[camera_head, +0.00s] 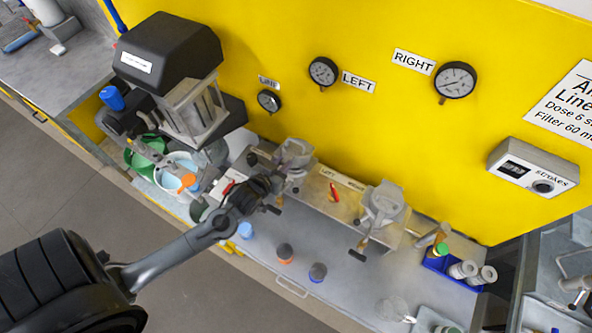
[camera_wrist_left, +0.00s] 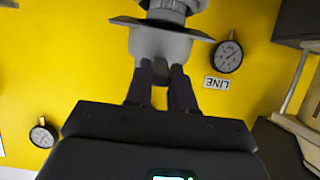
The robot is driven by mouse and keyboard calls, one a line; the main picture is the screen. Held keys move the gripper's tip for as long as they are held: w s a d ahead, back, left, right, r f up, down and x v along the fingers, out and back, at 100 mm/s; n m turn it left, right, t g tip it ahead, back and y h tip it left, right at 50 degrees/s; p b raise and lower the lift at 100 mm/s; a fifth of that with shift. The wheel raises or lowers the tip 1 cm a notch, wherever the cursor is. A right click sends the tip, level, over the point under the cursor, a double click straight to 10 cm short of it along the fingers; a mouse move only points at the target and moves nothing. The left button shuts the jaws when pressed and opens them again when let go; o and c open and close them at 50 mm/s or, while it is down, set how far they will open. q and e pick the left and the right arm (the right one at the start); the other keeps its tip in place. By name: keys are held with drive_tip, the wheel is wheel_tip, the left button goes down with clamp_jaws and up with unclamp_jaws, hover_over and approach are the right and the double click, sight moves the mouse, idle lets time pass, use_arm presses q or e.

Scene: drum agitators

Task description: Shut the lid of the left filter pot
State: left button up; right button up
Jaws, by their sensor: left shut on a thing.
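The left filter pot (camera_head: 295,152) is a grey metal pot on the pale bench block below the LEFT label. My left gripper (camera_head: 268,185) reaches it from the lower left. In the left wrist view, my left gripper (camera_wrist_left: 162,82) is shut on a grey part of the pot, seemingly its lid (camera_wrist_left: 160,45), which widens away from the fingers to a flat flange. The gripper hides part of the pot in the head view. I cannot tell the lid's exact angle. My right gripper is not in view.
The right filter pot (camera_head: 384,202) stands to the right, with a dark-ended handle. A red item (camera_head: 334,192) lies between the pots. A black-topped machine (camera_head: 170,50) stands at the left. Small cups (camera_head: 285,252) stand at the front; a blue tray (camera_head: 450,265) is at the right.

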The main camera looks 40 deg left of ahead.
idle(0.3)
use_arm(q)
drive_tip(key=f, duration=0.2)
drive_tip(key=s+f+b, duration=0.1)
drive_tip(key=f, duration=0.1)
drive_tip(key=shift+s+d, duration=0.15)
drive_tip(key=shift+s, duration=0.05)
drive_tip(key=o, duration=1.6)
drive_tip(key=shift+c, duration=0.2)
drive_tip(key=shift+r, duration=0.1)
